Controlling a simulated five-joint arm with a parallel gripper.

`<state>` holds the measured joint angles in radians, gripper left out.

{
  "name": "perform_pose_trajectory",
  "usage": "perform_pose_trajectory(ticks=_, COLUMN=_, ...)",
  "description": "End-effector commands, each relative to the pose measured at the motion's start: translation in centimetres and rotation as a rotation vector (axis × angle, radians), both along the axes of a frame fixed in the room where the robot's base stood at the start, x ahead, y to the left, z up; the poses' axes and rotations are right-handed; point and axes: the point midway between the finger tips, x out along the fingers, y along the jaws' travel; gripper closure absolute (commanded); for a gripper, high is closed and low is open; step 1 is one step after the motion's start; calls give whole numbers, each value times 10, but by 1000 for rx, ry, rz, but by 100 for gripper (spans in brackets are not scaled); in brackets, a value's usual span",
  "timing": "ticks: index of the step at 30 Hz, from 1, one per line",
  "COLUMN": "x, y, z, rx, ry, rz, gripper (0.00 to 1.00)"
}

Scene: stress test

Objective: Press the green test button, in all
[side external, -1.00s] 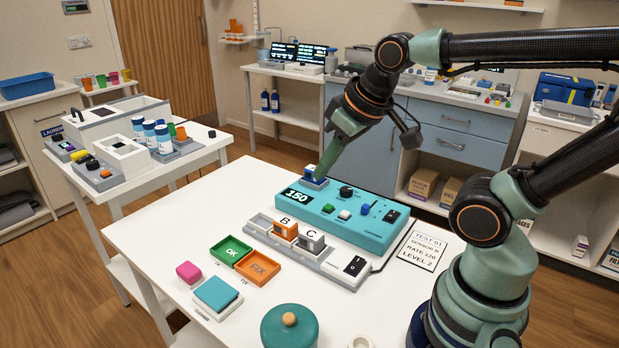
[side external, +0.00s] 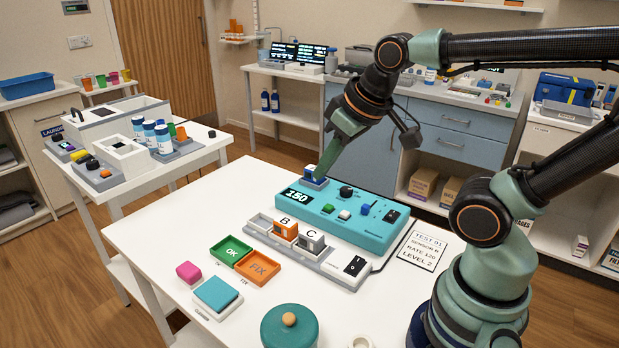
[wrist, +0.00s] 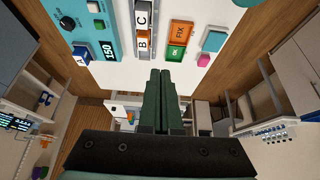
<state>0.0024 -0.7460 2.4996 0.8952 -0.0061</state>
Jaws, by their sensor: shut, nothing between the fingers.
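The teal test unit (side external: 375,232) lies on the white table, with a display (side external: 297,196) reading 150. Its green button (side external: 327,208) sits beside a white button (side external: 344,213). The green button also shows near the top of the wrist view (wrist: 99,24). My gripper (side external: 318,177) is shut and empty. In the side view its tips overlap the blue block A (side external: 310,171) at the unit's left end; in the wrist view the tips (wrist: 167,72) are clear of that block.
Orange block B (side external: 286,231) and grey block C (side external: 310,241) stand in a grey rack before the unit. Green OK (side external: 231,251) and orange FIX (side external: 259,267) trays lie nearer. A printed card (side external: 423,251) reads TEST 01, SENSOR B, RATE 120, LEVEL 2.

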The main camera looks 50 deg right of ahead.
Motion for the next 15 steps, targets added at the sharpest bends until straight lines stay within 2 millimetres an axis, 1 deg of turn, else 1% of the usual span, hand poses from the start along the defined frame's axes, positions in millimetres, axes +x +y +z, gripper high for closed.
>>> perform_pose_trajectory(ticks=4, x=12, y=-11, z=-6, rx=-31, ry=-7, rz=20, gripper=100)
perform_pose_trajectory(ticks=7, x=27, y=-28, z=-15, rx=-78, ry=-17, rz=53, gripper=100)
perform_pose_trajectory(ticks=11, x=50, y=-59, z=-31, rx=-164, ry=-35, rz=112, gripper=100)
perform_pose_trajectory(ticks=15, x=69, y=-95, z=-51, rx=-265, ry=-47, rz=175, gripper=100)
